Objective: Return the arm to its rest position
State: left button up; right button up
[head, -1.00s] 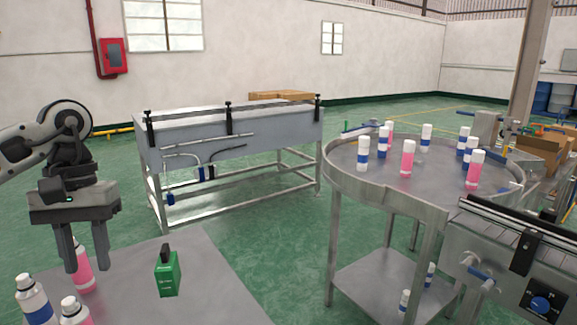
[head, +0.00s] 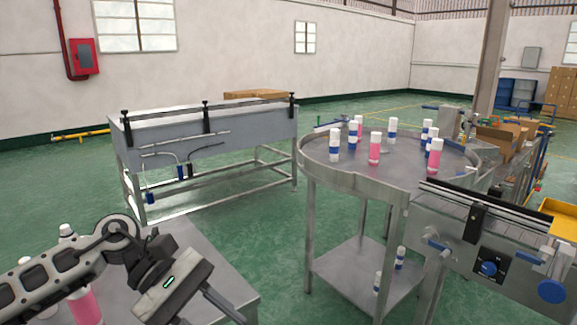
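My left arm (head: 50,280) comes in from the lower left, above the near grey table. My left gripper (head: 212,315) is tilted, with its fingers pointing down and right. The fingers are apart with nothing seen between them, and their tips are near or past the bottom edge of the view. My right gripper is not in view.
The near table (head: 225,275) carries white-capped cans, including a pink one (head: 84,305), partly behind my arm. A round steel table (head: 340,178) with several pink and blue cans stands right of centre, beside a conveyor (head: 455,215). A steel bench (head: 180,150) stands behind. Green floor lies between them.

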pick_arm(q)
jog(key=d+r+n+t+h, duration=0.2)
jog(key=d+n+t+h, duration=0.3)
jog(key=d+n+h, duration=0.75)
jog(key=a+f+m+t+y, duration=0.7)
jog(key=f+m+y, duration=0.25)
jog(key=m, duration=0.75)
jog(key=a+f+m+t+y, duration=0.75)
jog(key=f+m, duration=0.25)
jog(key=m, duration=0.6)
jog(key=s+a+f+n+g+y, duration=0.3)
jog(key=s+f+n+g+y, duration=0.1)
jog(key=s+f+n, duration=0.4)
jog(key=s+f+g, duration=0.1)
jog(key=s+f, duration=0.1)
jog(key=s, duration=0.1)
jog(key=shift+a+f, duration=0.15)
jog(key=shift+f, duration=0.15)
jog(key=shift+n+g, duration=0.25)
